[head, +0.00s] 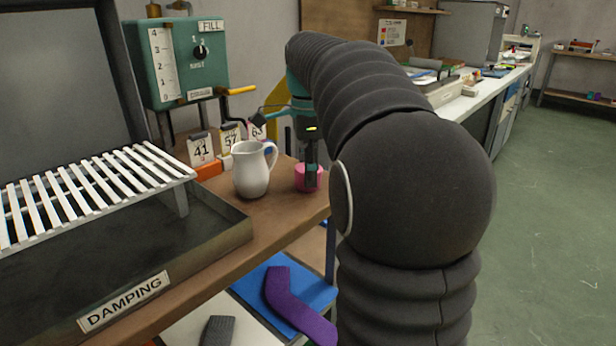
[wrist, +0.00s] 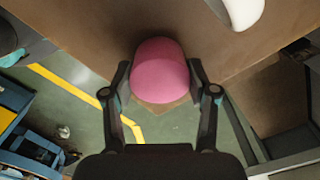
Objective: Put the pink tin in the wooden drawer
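The pink tin (head: 308,177) stands at the right end of the wooden worktop, just right of the white jug. In the wrist view the pink tin (wrist: 160,70) sits between my two fingers, near a corner of the worktop. My gripper (wrist: 160,78) points down over it, with a fingertip against each side, so it looks shut on the tin. In the head view my gripper (head: 308,160) is partly hidden by my arm. I cannot make out a wooden drawer in either view.
The white jug (head: 254,169) stands close to the left of the tin. Number cards (head: 201,149) and a teal fill box (head: 180,62) are behind. A slatted rack (head: 90,190) over the damping tray (head: 225,228) is at left.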

